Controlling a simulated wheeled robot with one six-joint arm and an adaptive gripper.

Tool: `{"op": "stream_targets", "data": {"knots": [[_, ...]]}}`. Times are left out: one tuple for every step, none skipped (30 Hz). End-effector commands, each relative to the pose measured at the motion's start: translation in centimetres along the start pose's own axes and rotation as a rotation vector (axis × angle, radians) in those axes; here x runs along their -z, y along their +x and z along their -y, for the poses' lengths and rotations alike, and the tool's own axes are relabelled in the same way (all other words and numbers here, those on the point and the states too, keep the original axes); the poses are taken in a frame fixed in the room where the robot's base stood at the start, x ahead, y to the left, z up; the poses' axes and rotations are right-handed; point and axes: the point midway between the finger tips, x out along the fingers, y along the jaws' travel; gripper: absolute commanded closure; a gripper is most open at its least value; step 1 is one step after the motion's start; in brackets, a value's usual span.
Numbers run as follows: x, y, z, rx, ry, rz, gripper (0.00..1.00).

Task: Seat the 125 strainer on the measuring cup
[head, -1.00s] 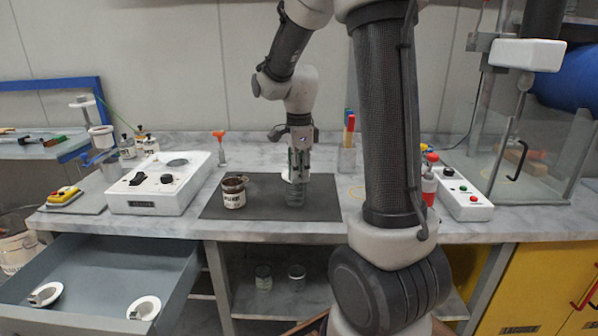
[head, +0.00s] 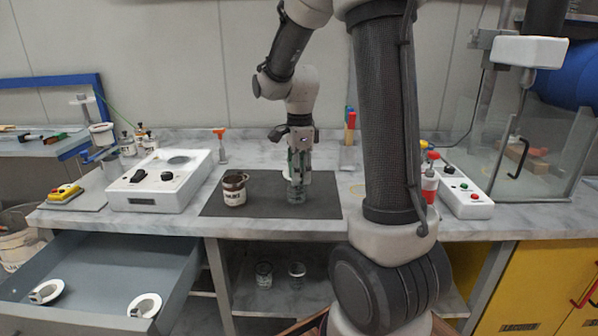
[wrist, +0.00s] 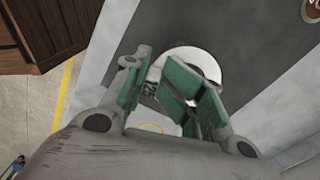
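My gripper (head: 298,176) points down over the dark mat, just above the clear measuring cup (head: 296,196). In the wrist view its green-padded fingers (wrist: 168,88) are closed around the tab of the 125 strainer, and the number 125 shows between them. The white round rim of the 125 strainer (wrist: 205,60) extends beyond the fingertips, over the mat. In the head view the strainer is mostly hidden by the fingers. I cannot tell whether it touches the cup. The cup is not clearly visible in the wrist view.
A brown-stained paint can (head: 234,190) stands left on the mat (head: 262,207). A white balance-like device (head: 160,183) is further left. Two other white strainers (head: 144,306) lie in the open drawer (head: 90,275). A jar with coloured handles (head: 348,155) stands behind right.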

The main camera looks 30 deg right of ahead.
Motion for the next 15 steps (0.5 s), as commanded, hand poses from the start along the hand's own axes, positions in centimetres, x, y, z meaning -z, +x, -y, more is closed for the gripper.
{"op": "stream_targets", "data": {"knots": [[0.05, 0.55, -0.48, -0.017, 0.002, -0.001, 0.62], [0.05, 0.54, -0.48, -0.017, 0.002, -0.002, 0.57], [0.06, 0.51, -0.45, -0.016, 0.001, -0.002, 0.50], [0.06, 0.48, -0.42, -0.015, 0.001, -0.002, 0.47], [0.06, 0.44, -0.39, -0.013, 0.001, -0.002, 0.47], [0.06, 0.40, -0.35, -0.012, 0.001, -0.002, 0.47], [0.06, 0.36, -0.32, -0.011, 0.000, -0.002, 0.47], [0.06, 0.34, -0.30, -0.010, 0.000, -0.002, 0.47], [0.06, 0.30, -0.27, -0.009, 0.000, -0.002, 0.47], [0.06, 0.28, -0.25, -0.008, 0.000, -0.002, 0.47], [0.07, 0.27, -0.23, -0.008, 0.000, -0.002, 0.47], [0.07, 0.24, -0.21, -0.007, 0.000, -0.002, 0.47], [0.07, 0.23, -0.20, -0.006, 0.000, -0.002, 0.47], [0.06, 0.18, -0.18, -0.006, 0.000, -0.002, 0.47], [0.06, 0.03, -0.16, -0.005, -0.001, -0.002, 0.47]]}}
